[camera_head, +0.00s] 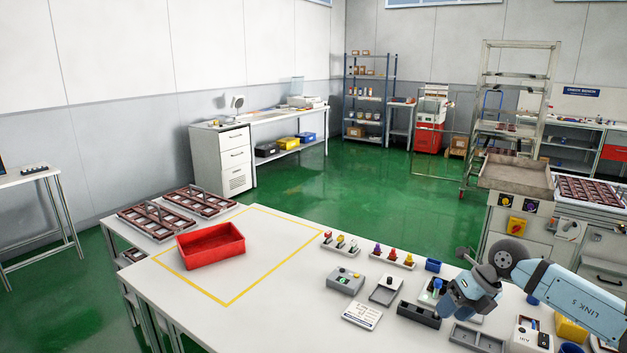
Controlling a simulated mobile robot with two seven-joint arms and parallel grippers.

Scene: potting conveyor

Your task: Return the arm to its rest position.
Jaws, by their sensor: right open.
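My right arm comes in from the right edge, a blue link with a grey joint. Its gripper (447,312) is over the right part of the white table (270,310), above small trays and parts. It is open, and I see nothing held in it. The fingertips are small and partly hidden by the wrist, so I cannot tell how high they are above the table. My left gripper is not in view.
A red bin (210,247) sits within a yellow outline. Dark trays (205,202) lie behind it. The table's front left is clear.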

